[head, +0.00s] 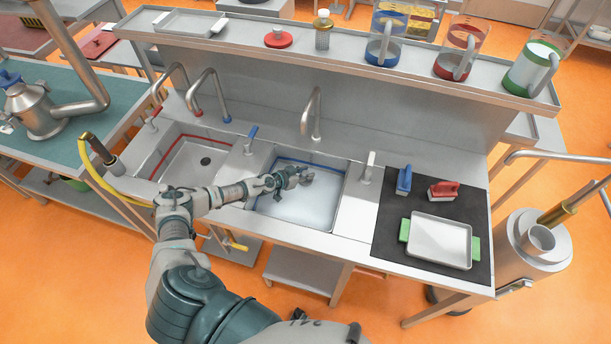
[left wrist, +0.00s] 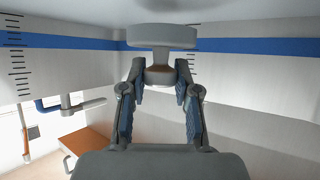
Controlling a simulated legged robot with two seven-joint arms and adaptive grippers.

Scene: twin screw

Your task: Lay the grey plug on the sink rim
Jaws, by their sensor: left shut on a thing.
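The grey plug (left wrist: 162,37) is a round disc with a short, narrower neck. My left gripper (left wrist: 160,82) is shut on that neck, with one finger on each side. The disc is beyond the fingertips. In the head view my left gripper (head: 291,178) is over the blue-lined sink basin (head: 315,212), and the plug (head: 307,178) shows small at its tip. The sink rim (head: 296,236) runs along the front of this basin. In the left wrist view the blue band (left wrist: 255,47) and scale marks are on the wall behind the plug. My right gripper is not in view.
A red-lined basin (head: 190,158) is to the left, with taps behind. A blue-handled lever (head: 250,138) stands between the basins.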

